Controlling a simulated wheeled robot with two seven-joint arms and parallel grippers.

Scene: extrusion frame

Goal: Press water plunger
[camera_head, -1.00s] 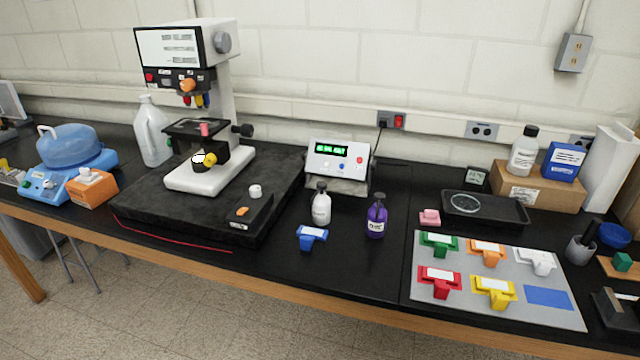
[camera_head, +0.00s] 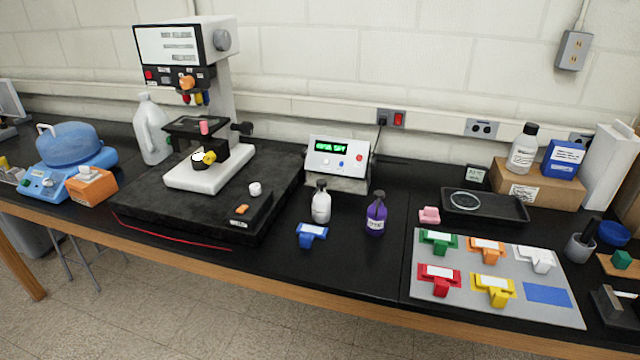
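A small white bottle (camera_head: 321,206) with a dark pump top stands upright in the middle of the bench. A purple bottle (camera_head: 375,218) with a dark pump top stands upright to its right. Their labels are too small to read, so I cannot tell which one holds water. Neither of my grippers is in view, and nothing touches the bottles.
A blue holder (camera_head: 311,234) lies in front of the white bottle. A control box (camera_head: 338,158) with a green display stands behind. A microscope (camera_head: 215,100) on a black slab is at left. A grey mat (camera_head: 480,310) with coloured holders is at right.

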